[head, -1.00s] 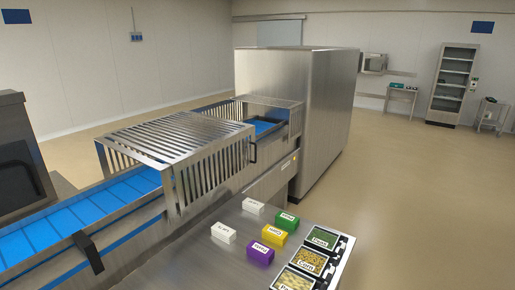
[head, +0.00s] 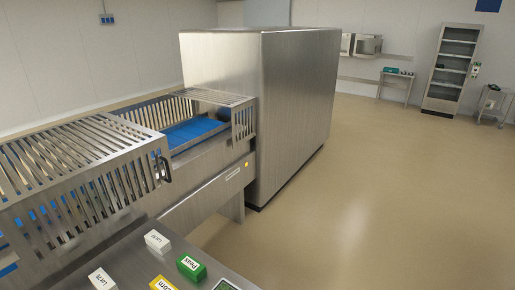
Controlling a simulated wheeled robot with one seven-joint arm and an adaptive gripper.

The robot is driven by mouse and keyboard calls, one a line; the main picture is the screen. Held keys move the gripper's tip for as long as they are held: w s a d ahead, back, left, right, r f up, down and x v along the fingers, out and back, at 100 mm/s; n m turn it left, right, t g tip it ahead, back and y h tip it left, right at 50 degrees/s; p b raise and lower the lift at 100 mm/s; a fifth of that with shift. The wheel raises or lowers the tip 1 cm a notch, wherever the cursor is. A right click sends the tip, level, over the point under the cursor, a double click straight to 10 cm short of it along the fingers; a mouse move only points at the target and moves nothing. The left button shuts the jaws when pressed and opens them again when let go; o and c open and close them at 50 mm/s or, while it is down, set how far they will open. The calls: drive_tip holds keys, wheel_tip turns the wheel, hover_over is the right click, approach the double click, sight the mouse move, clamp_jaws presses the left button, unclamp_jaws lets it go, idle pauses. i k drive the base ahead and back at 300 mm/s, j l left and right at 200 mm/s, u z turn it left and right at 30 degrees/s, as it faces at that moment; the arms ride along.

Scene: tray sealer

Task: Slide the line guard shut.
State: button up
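The line guard (head: 70,190) is a slatted steel cage over the conveyor at the left of the head view. A black upright handle (head: 163,167) is on its right end. Between this guard and a second slatted cage (head: 243,121) by the big steel cabinet, a gap leaves the blue belt (head: 193,131) uncovered. The guard's left part is cut off by the picture edge. My gripper is not in view.
The steel cabinet (head: 255,110) stands at the line's far end. A steel table in front holds small boxes: a white one (head: 157,241), a green one (head: 191,267) and others cut off below. The floor (head: 370,190) at right is clear.

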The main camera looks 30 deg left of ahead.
sight(24, 203)
drive_tip(key=i+l+u, duration=0.1)
drive_tip(key=i, duration=0.35)
drive_tip(key=i+l, duration=0.15)
drive_tip(key=i, duration=0.35)
drive_tip(key=i+l+u, duration=0.15)
drive_tip(key=i, duration=0.3)
drive_tip(key=i+j+u, duration=0.1)
drive_tip(key=u, duration=0.35)
drive_tip(key=i+u, duration=0.45)
drive_tip(key=i+l+u, duration=0.1)
drive_tip(key=u, duration=0.35)
drive_tip(key=i+l+u, duration=0.2)
drive_tip(key=u, duration=0.2)
drive_tip(key=i+l+u, duration=0.2)
drive_tip(key=u, duration=0.25)
drive_tip(key=i+l+u, duration=0.3)
drive_tip(key=u, duration=0.2)
drive_tip(key=i+l+u, duration=0.35)
drive_tip(key=u, duration=0.15)
drive_tip(key=l, duration=0.1)
